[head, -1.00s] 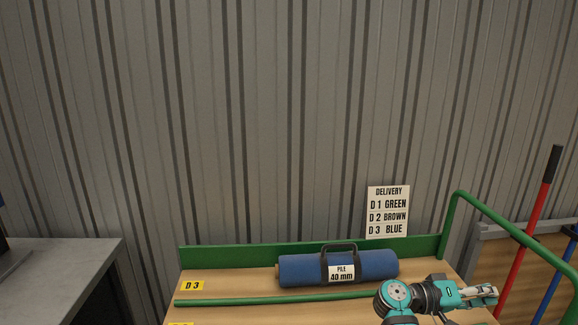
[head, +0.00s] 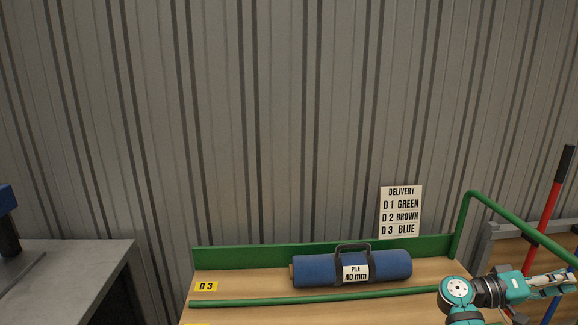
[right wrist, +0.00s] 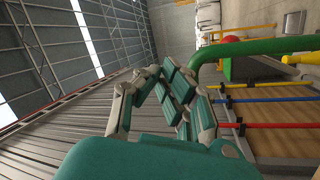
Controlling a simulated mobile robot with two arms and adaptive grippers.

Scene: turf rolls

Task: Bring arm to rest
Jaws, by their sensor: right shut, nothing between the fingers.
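My right gripper (head: 568,283) is at the right edge of the head view, past the right end of the blue turf roll and clear of it. It points right, in front of the green rail. In the right wrist view its fingers (right wrist: 160,75) are shut with nothing held. The blue roll (head: 325,270) has a dark carry strap and a "PILE 40 mm" label. It lies on the wooden shelf (head: 245,282), behind a green bar and beside the yellow D 3 tag (head: 206,287). My left gripper is not in view.
The green rail (head: 468,215) curves down at the shelf's right side. Red-handled (head: 552,205) and blue-handled tools stand beyond it. A delivery sign (head: 400,211) stands behind the shelf, reading D1 green, D2 brown, D3 blue. A grey table (head: 75,258) is at left.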

